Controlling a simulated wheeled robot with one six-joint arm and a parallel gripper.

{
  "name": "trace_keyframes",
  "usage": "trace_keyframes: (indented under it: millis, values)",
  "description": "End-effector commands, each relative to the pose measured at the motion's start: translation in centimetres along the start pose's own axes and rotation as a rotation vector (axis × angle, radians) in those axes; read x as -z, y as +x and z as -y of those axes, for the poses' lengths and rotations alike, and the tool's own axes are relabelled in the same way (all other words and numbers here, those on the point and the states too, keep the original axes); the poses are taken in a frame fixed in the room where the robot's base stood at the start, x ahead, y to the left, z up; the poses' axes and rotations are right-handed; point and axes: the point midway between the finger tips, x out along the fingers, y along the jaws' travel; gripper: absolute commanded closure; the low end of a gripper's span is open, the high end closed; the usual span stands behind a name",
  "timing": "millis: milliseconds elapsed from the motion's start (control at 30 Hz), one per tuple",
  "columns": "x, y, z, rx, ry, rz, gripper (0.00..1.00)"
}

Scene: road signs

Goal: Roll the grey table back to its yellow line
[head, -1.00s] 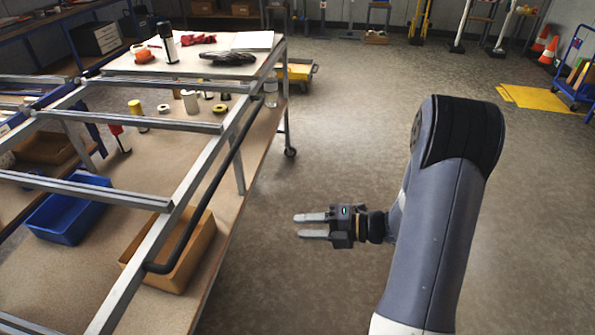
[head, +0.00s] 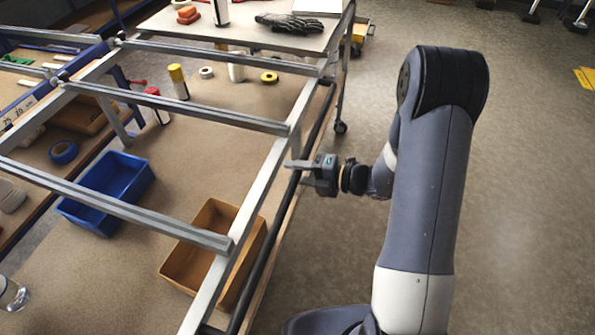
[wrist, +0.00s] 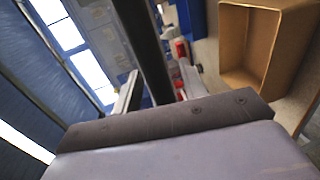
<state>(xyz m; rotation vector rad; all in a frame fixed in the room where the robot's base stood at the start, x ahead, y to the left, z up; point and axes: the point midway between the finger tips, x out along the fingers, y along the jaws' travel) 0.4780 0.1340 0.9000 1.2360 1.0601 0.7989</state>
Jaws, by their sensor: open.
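The grey table (head: 273,158) is an open metal frame with crossbars, a brown lower shelf (head: 60,275) and a castor (head: 340,127) at its far right corner. A black handle bar (head: 262,262) runs along its right side. My gripper (head: 296,173) is open at this bar, its fingers pointing left over the table's edge. In the wrist view the bar (wrist: 145,45) passes between the two open fingers (wrist: 158,90); I cannot tell whether they touch it. No yellow floor line beside the table can be made out.
On the lower shelf are a blue bin (head: 120,180), a brown bin (head: 190,262) and several rolls. Gloves (head: 290,22) lie on the far tabletop. A yellow cart (head: 358,38) stands behind. The floor to the right (head: 530,200) is clear; a yellow patch (head: 586,77) shows at the right edge.

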Motion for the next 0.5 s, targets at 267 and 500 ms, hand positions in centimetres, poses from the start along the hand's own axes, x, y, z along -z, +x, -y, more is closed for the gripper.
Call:
trace_keyframes:
  millis: [267, 500]
  values:
    - [0.0, -0.01, 0.0, 0.0, 0.0, -0.001, 0.7]
    - [0.01, -0.03, 0.0, 0.0, 0.0, -0.001, 0.9]
